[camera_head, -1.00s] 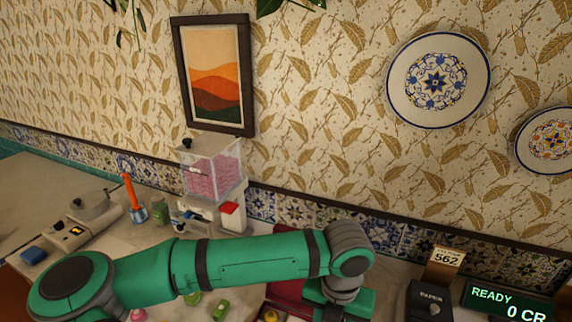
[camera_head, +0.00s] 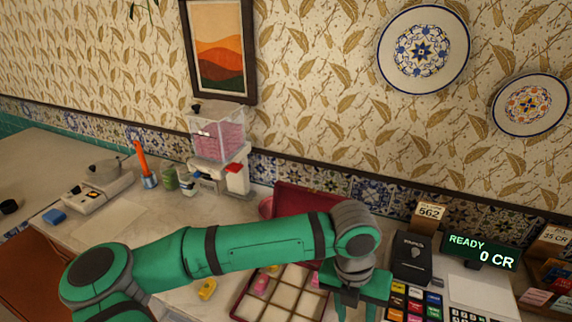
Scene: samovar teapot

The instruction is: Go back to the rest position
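My green arm reaches from the lower left across the counter in the head view. My gripper (camera_head: 357,300) points down at the bottom, right of the divided tray and left of the colored keypad. Its fingertips are cut off or hidden at the lower edge, so I cannot tell whether it is open or holds anything. The dark red box (camera_head: 243,306) has an open lid and pale compartments, with a few small colored pieces in it; my arm covers part of it.
A yellow piece (camera_head: 207,289) lies on the counter left of the box. A dispenser with pink contents (camera_head: 219,139) stands at the back. A dark printer (camera_head: 411,258), a READY display (camera_head: 481,252) and a keypad (camera_head: 417,299) are at right. Bare counter (camera_head: 115,222) shows at left.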

